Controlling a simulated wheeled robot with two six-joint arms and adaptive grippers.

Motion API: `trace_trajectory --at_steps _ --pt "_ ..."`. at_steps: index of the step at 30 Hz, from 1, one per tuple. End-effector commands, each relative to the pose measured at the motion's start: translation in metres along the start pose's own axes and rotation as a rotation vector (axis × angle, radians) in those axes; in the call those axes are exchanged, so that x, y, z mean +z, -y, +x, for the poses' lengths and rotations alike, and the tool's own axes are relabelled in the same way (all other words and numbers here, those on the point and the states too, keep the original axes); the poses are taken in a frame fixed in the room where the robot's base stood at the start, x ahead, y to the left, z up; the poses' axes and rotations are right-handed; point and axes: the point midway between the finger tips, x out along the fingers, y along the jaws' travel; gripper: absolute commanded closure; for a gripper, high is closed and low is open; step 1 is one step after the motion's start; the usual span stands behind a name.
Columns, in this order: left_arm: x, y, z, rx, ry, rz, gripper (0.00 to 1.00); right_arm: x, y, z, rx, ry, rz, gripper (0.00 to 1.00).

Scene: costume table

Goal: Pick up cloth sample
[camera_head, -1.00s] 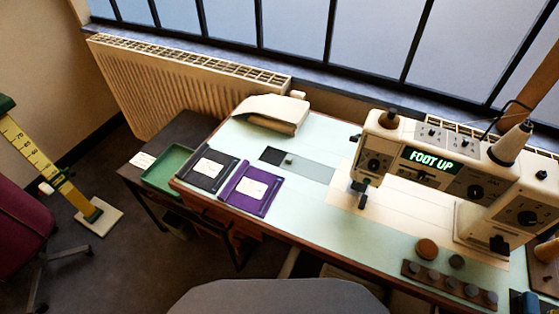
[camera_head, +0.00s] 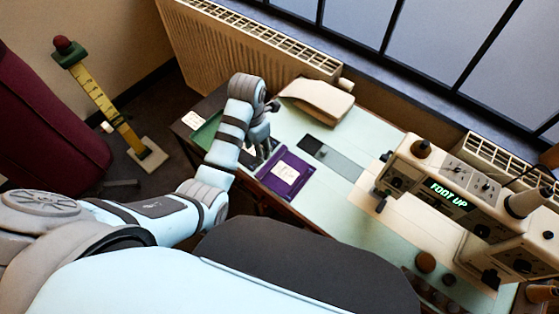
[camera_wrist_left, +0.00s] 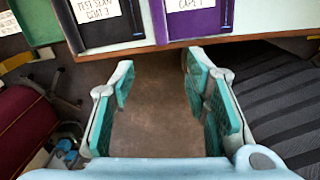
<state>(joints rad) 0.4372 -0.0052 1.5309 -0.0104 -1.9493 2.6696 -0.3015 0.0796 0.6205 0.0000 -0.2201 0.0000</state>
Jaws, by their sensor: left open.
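A purple tray (camera_head: 300,165) with a white label lies at the table's front left; it also shows in the wrist view (camera_wrist_left: 185,24). A black tray (camera_wrist_left: 112,34) with a white label lies beside it, mostly hidden by my arm in the head view. A small dark square piece (camera_head: 312,145) lies on a grey strip behind the trays; I cannot tell whether it is the cloth sample. My left gripper (camera_head: 264,146) is open. In the wrist view its fingers (camera_wrist_left: 159,75) stand apart in front of the table edge, with only floor between them.
The sewing machine (camera_head: 440,188) with a lit "FOOT UP" display stands right. A cream padded block (camera_head: 316,102) lies at the back left. A green tray (camera_head: 206,132) sits on a lower side table. The pale table top (camera_head: 350,230) is clear before the machine.

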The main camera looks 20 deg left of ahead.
Motion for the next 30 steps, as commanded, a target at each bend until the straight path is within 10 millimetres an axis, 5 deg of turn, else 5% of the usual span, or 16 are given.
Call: trace_trajectory --at_steps 4,12,23,30 --pt "0.01 -0.001 0.004 -0.013 -0.017 -0.15 0.57 0.0 0.0 0.005 0.0 0.0 0.0 0.6" --pt "0.009 0.0 0.074 -0.013 -0.018 -0.157 0.57 0.001 0.002 0.022 0.0 -0.001 0.0 0.6" --pt "0.015 -0.001 0.134 -0.013 -0.018 -0.156 0.57 0.003 0.003 0.043 0.0 -0.001 0.0 0.6" --pt "0.015 -0.001 0.14 -0.011 -0.015 -0.155 0.57 0.003 0.003 0.043 0.0 -0.001 0.0 0.6"
